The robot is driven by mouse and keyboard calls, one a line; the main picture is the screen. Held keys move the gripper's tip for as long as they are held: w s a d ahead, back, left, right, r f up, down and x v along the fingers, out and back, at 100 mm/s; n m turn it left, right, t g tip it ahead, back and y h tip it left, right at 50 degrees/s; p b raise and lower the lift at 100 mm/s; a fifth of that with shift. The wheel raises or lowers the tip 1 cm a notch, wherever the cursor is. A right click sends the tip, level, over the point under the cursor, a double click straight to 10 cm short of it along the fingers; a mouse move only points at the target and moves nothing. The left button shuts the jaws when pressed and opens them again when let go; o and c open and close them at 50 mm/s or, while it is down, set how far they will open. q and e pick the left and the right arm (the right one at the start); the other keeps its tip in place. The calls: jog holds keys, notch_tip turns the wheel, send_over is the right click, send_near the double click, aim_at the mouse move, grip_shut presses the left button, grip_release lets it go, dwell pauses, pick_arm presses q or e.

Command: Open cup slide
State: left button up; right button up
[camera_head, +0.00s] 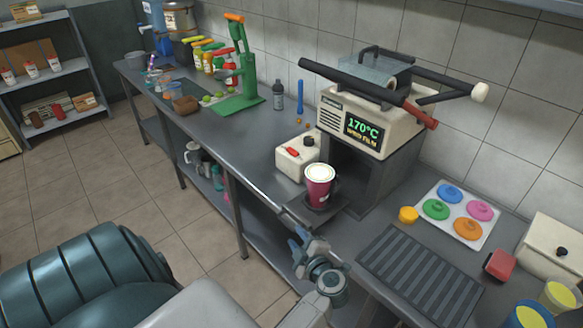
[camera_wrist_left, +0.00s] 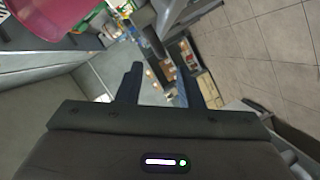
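The cup slide (camera_head: 338,208) is a dark tray at the foot of the cream press (camera_head: 345,115), whose display reads 170°C. The slide sticks out from the dark opening under the press. A dark pink cup (camera_head: 319,190) with a pale top stands upright on it; a pink shape at the top left of the left wrist view (camera_wrist_left: 45,18) looks like this cup. My left gripper (camera_head: 300,243) is in front of and below the slide at the counter edge. Its two fingers (camera_wrist_left: 160,70) are apart with nothing clearly between them. Contact with the slide cannot be told. My right gripper is not in view.
A cream box (camera_head: 297,157) stands left of the cup. A ribbed dark mat (camera_head: 418,277) and a white tray of coloured lids (camera_head: 458,215) lie to the right. A green hand press (camera_head: 237,75) and bottles stand farther back. The counter between is mostly clear.

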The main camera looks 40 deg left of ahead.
pick_arm(q)
jog(key=shift+b+v, duration=0.45)
jog(key=shift+v, duration=1.9)
